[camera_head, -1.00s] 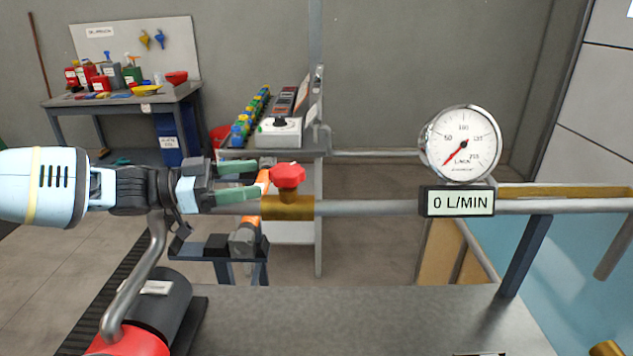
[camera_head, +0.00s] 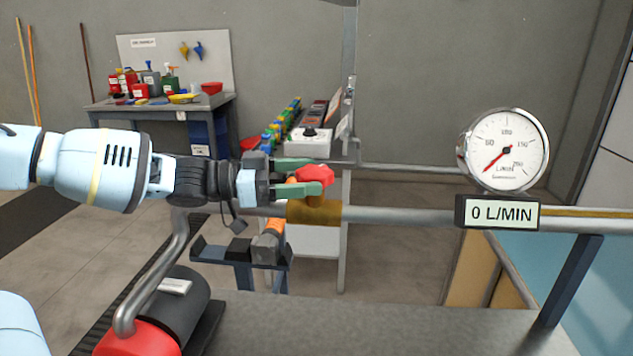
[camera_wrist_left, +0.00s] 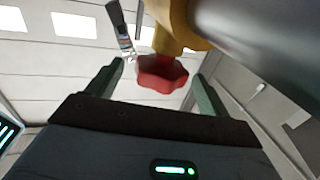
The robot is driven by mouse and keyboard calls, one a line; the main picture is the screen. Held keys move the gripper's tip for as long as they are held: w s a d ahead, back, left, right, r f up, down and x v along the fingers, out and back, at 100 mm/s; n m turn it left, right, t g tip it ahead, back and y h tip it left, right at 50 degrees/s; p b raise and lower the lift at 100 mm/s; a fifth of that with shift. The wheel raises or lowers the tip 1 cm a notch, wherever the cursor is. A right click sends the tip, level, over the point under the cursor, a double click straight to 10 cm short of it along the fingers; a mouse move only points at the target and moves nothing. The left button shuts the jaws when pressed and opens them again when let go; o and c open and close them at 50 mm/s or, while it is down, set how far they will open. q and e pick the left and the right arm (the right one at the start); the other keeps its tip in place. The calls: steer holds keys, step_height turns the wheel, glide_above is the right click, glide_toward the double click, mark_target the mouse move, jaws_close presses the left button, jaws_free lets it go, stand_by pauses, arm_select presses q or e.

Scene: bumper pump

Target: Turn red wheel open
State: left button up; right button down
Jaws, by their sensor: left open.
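The red wheel (camera_head: 316,178) sits on top of a brass valve (camera_head: 314,212) in the horizontal grey pipe. My left gripper (camera_head: 306,177) comes in from the left at the wheel's height, its green fingers open. In the left wrist view the red wheel (camera_wrist_left: 162,73) lies between the two open fingers (camera_wrist_left: 155,82), with a gap on each side. The brass valve stem shows beyond it in that view. The round gauge (camera_head: 503,150) has its red needle at the low end, and the display (camera_head: 498,213) below it reads 0 L/MIN. My right gripper is not in view.
A grey bench top (camera_head: 400,325) with a red and black pump (camera_head: 155,320) lies below the pipe. A workbench (camera_head: 165,101) with bottles and bowls stands at the back left.

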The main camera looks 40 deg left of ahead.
arm_select(q)
steer(key=shift+b+x, duration=0.3)
steer(key=shift+x, duration=0.9)
steer(key=c, duration=1)
